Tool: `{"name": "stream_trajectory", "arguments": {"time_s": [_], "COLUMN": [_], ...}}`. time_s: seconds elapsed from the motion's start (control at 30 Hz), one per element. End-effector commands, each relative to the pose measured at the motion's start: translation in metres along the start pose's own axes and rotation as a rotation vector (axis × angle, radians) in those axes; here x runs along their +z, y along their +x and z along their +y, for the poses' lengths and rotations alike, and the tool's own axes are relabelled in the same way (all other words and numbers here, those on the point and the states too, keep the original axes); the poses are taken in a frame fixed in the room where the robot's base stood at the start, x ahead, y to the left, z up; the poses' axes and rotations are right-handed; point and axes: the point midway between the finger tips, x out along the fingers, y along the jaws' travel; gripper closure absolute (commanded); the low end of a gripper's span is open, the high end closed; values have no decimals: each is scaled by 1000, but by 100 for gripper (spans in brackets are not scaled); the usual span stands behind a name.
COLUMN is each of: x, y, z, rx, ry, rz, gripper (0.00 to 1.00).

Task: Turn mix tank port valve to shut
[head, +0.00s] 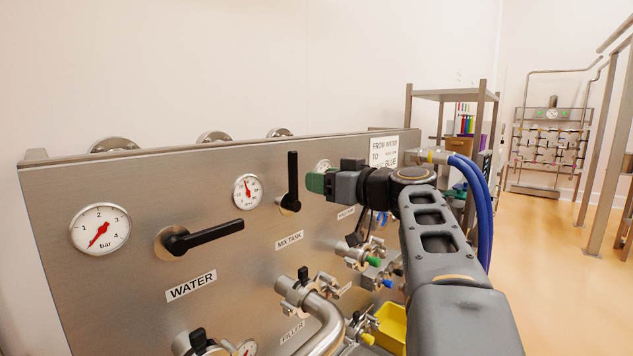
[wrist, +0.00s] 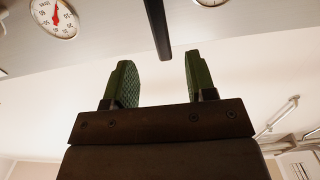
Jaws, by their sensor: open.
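The mix tank port valve has a black lever (head: 292,178) that stands upright on the steel panel, above the MIX TANK label (head: 289,240). My gripper (head: 316,183) is just to the right of this lever in the head view; its green jaws point toward it. In the wrist view the two green jaws (wrist: 160,72) are apart with nothing between them. A black lever (wrist: 158,28) hangs in from the top edge there, lined up with the gap between the jaws. I cannot tell how far it is from the fingertips. My arm hides the panel's right part.
The WATER valve lever (head: 205,236) lies horizontal to the left. A pressure gauge (head: 247,192) sits close left of the mix tank lever. Pipe fittings (head: 312,295) and a yellow bin (head: 390,325) are below. Blue hoses (head: 475,195) run beside my arm. Open floor lies right.

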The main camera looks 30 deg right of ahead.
Motion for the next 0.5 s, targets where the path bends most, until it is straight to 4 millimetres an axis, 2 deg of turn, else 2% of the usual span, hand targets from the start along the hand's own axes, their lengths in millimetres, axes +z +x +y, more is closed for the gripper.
{"name": "stream_trajectory", "arguments": {"time_s": [0.2,0.47,0.5], "x": [-12,-12,-7], "y": [22,58,63], "z": [-2,-6,-5], "rx": [-13,-19,-18], "ry": [-19,-17,-19], "rz": [28,25,26], "gripper": [49,49,49]}}
